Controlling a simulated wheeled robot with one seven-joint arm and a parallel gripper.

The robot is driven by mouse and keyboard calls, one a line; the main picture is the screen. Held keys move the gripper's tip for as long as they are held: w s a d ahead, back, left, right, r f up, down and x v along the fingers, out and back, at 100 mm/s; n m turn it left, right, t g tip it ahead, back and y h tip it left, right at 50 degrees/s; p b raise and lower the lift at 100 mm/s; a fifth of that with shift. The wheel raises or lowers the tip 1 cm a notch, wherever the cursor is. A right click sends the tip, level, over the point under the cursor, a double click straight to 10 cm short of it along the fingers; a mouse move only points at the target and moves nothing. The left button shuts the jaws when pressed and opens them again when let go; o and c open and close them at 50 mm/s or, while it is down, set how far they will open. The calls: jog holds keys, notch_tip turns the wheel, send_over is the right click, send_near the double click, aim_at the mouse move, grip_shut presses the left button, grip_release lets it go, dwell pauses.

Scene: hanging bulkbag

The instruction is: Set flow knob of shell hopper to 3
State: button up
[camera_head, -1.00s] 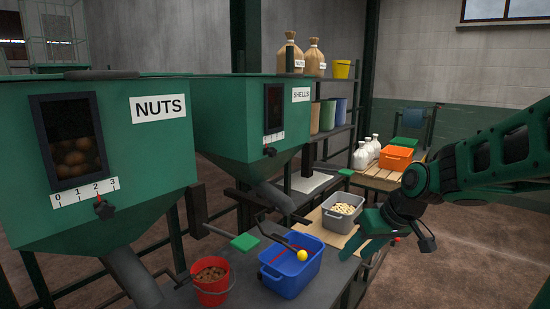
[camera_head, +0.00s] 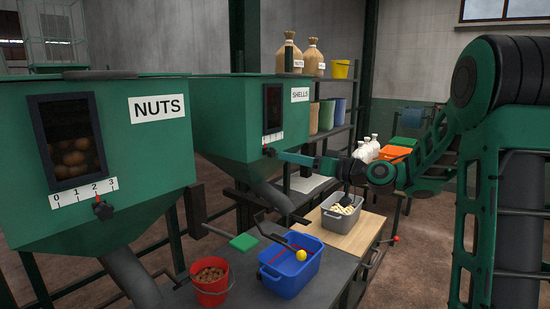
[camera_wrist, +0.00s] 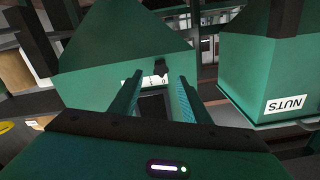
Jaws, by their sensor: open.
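The shell hopper (camera_head: 222,115) is the green bin labelled SHELLS, in the middle of the head view. In the wrist view the hopper appears upside down, with the knob (camera_wrist: 161,67) beside the scale (camera_wrist: 146,80), where 0 and 1 can be made out. I cannot read the knob's pointer setting. My gripper (camera_head: 284,156) is just right of the knob in the head view. In the wrist view my gripper (camera_wrist: 158,84) is open and empty, its fingers pointing toward the scale and knob.
The nuts hopper (camera_head: 120,165), with its own knob (camera_head: 103,207), stands at left; it also shows at right in the wrist view (camera_wrist: 285,70). Below are a red bucket (camera_head: 210,288), a blue crate (camera_head: 288,279) and a grey bin (camera_head: 341,219). Shelves stand behind.

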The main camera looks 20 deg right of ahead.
aim_at(274, 154)
jog(key=x, duration=0.7)
jog(key=shift+s, duration=0.1)
jog(key=shift+c, duration=0.4)
grip_shut()
